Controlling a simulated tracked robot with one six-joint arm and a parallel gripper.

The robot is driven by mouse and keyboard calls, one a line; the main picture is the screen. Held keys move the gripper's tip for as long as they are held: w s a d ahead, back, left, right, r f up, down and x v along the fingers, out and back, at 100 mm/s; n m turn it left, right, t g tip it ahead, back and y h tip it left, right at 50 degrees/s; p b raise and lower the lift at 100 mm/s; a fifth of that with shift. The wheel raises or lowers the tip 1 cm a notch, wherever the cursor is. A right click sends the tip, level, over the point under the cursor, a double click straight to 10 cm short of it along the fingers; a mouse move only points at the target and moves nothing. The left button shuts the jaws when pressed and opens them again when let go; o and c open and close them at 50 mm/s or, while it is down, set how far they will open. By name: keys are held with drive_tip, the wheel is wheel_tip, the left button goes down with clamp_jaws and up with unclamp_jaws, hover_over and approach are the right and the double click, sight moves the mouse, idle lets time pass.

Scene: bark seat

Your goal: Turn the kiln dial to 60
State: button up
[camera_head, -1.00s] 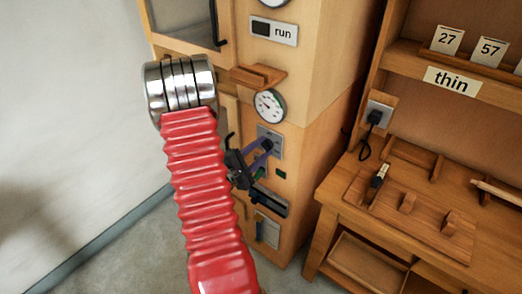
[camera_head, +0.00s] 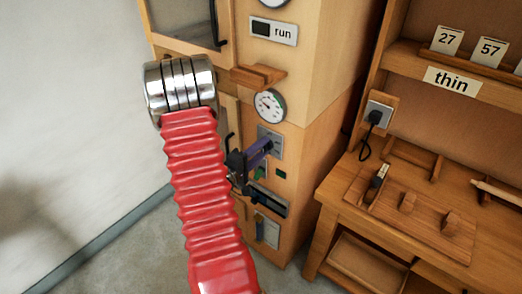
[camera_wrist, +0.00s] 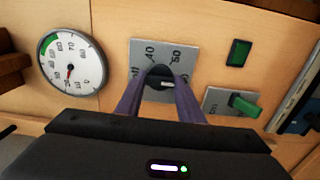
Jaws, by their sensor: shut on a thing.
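The kiln dial is a dark knob (camera_wrist: 155,82) on a grey plate (camera_wrist: 139,50), with 40 and 60 readable in the wrist view and other marks partly hidden. A pale mark shows on the knob's right side; I cannot tell its exact reading. My gripper (camera_wrist: 160,78) is shut on the knob, one purple finger on each side.
A round gauge (camera_wrist: 71,62) with a red needle is left of the dial. A green square (camera_wrist: 238,52) and a green switch (camera_wrist: 244,105) are to its right. A small wooden ledge (camera_head: 258,76) juts out above. A workbench (camera_head: 420,215) stands at right.

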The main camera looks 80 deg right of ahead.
drive_tip(key=shift+f, duration=0.2)
drive_tip(key=o, duration=1.1)
drive_tip(key=shift+r, duration=0.1)
drive_tip(key=shift+c, duration=0.2)
drive_tip(key=shift+w+a, duration=0.1)
drive_tip(key=v, duration=1.3)
drive_tip(key=shift+w+a, duration=0.15)
drive_tip(key=shift+a, duration=0.15)
